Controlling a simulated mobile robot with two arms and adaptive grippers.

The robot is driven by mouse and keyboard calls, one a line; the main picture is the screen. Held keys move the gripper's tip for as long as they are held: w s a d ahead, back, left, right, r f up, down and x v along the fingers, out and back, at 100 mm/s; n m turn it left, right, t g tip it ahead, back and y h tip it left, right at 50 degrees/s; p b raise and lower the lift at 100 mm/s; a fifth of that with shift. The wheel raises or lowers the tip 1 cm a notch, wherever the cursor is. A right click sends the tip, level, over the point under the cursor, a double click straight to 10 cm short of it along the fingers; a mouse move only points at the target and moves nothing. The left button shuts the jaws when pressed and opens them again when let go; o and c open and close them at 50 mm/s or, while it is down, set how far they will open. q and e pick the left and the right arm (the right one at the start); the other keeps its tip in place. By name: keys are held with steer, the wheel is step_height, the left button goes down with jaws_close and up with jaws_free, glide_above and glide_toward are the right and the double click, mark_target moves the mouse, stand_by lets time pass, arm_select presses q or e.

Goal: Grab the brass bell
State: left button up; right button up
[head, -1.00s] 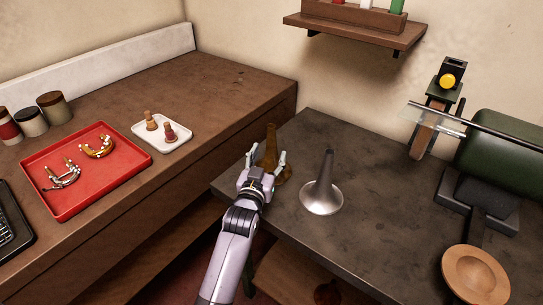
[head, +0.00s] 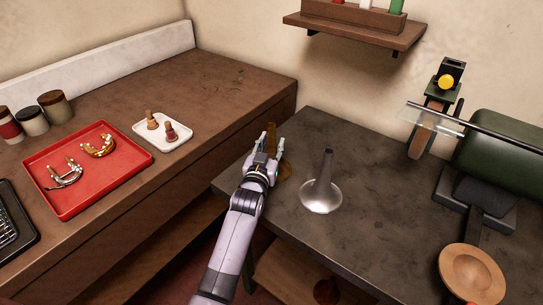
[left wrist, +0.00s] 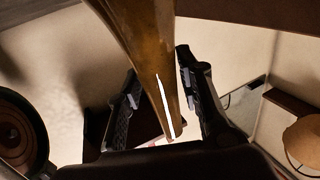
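The brass bell (head: 285,171) stands near the left edge of the dark bench, partly hidden behind my left gripper (head: 271,143) in the head view. In the left wrist view the brass bell (left wrist: 150,60) runs down between the two black fingers of my left gripper (left wrist: 160,98). The fingers are apart, one on each side of its narrow part. Thin gaps seem to show beside it, and I see no clear grip. My right gripper is in neither view.
A silver bell (head: 321,196) stands close to the right on the dark bench (head: 370,215). A wooden bowl (head: 472,268) and a green machine (head: 500,145) are further right. The brown counter at left holds a red tray (head: 85,190) and a white tray (head: 178,145).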

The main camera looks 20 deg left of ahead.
arm_select(q)
jaws_close()
steer(key=shift+r, duration=0.15)
